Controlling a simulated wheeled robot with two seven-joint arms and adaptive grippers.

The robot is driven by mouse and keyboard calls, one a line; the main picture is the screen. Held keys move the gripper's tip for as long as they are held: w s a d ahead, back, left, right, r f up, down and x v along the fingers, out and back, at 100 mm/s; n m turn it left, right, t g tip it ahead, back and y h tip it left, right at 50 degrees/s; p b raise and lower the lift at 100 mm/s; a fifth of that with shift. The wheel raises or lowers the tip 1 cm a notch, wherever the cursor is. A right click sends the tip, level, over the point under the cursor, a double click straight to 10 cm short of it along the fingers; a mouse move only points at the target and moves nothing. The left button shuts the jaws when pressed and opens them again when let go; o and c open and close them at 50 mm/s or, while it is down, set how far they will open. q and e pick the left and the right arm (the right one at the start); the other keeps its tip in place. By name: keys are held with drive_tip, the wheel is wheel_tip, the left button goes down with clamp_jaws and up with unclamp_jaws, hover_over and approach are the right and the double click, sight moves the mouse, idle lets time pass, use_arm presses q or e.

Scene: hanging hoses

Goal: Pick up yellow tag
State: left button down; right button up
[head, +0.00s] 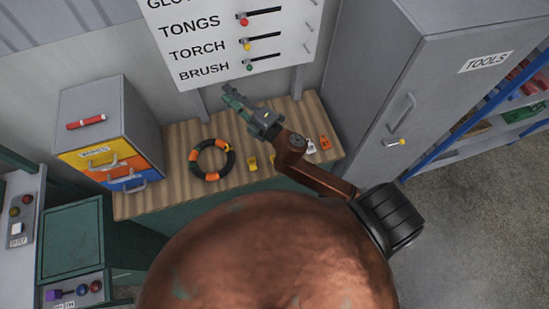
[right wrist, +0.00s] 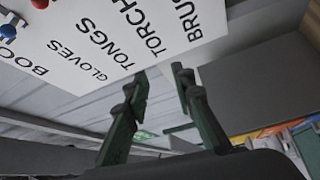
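A small yellow tag (head: 252,163) lies on the wooden bench top (head: 180,140), just right of a black and orange ring (head: 212,160). Another bit of yellow shows further right, partly covered by my arm. My right gripper (head: 230,95) is above the back of the bench, below the label board and up and left of the tag, apart from it. In the right wrist view its two green fingers (right wrist: 160,78) stand apart with nothing between them, facing the board; no tag shows there. My left gripper is not in view.
White (head: 311,146) and orange (head: 325,142) tags lie on the bench's right. A label board (head: 215,40) with sliders hangs behind. A drawer cabinet (head: 88,110) stands left, a tall grey TOOLS cabinet (head: 440,90) right. The bench's left part is fairly clear.

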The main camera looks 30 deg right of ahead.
drive_tip(key=s+a+r+n+g+y, duration=0.1)
drive_tip(key=s+a+n+g+y, duration=0.15)
drive_tip(key=a+n+y, duration=0.35)
drive_tip(key=s+a+r+n+g+y, duration=0.1)
drive_tip(key=s+a+n+g+y, duration=0.2)
drive_tip(key=a+n, duration=0.5)
drive_tip(key=s+a+f+n+g, duration=0.5)
drive_tip(key=s+f+n+g, duration=0.1)
drive_tip(key=f+n+g, duration=0.35)
drive_tip(key=s+d+f+n+g+h, duration=0.25)
drive_tip(key=d+f+n+h, duration=0.45)
drive_tip(key=f, duration=0.4)
drive_tip(key=w+d+f+h, duration=0.1)
drive_tip(key=d+f+h, duration=0.1)
drive_tip(key=d, duration=0.5)
drive_tip(key=w+d+f+n+h, duration=0.1)
drive_tip(key=d+f+h, duration=0.1)
drive_tip(key=d, duration=0.5)
drive_tip(key=w+d+f+g+h, duration=0.1)
drive_tip(key=d+f+h, duration=0.1)
drive_tip(key=d+h, duration=0.2)
drive_tip(key=shift+d+p, duration=0.35)
drive_tip(key=shift+d, duration=1.45)
drive_tip(key=shift+d+f, duration=0.15)
drive_tip(key=shift+f, duration=0.7)
drive_tip(key=f+p, duration=0.3)
drive_tip(key=f, duration=0.2)
drive_tip(key=shift+a+f, duration=0.1)
drive_tip(key=shift+a, duration=0.1)
drive_tip(key=shift+f, duration=0.35)
